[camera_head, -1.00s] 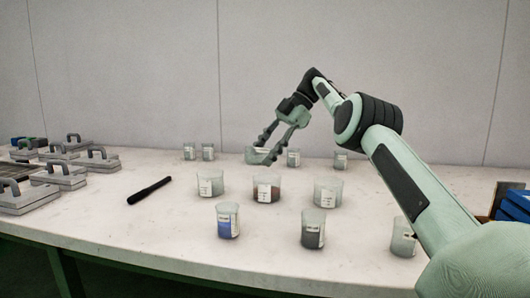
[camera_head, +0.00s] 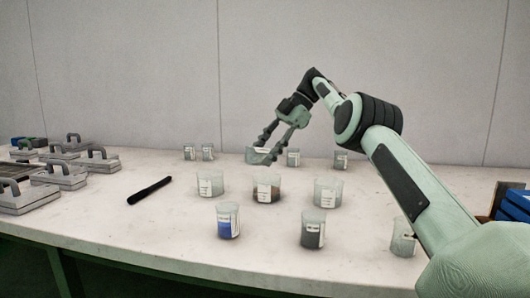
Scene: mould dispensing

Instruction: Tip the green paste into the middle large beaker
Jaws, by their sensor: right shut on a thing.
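My right gripper (camera_head: 265,156) is at the back of the table, its fingers shut on a small beaker (camera_head: 254,155). The beaker is partly hidden by the fingers, and I cannot make out its contents or exact tilt. The middle large beaker (camera_head: 268,188) stands upright nearer me, in the middle row, with a white label and some brownish material low inside. The gripper is behind it in the picture, apart from it. My left gripper is not in view.
Large beakers stand left (camera_head: 210,184) and right (camera_head: 329,191) of the middle one. In front are a blue-filled beaker (camera_head: 225,228), a dark-filled beaker (camera_head: 311,236) and another (camera_head: 402,242) partly behind my arm. Small beakers line the back. A black stick (camera_head: 150,190) and metal moulds (camera_head: 60,176) lie left.

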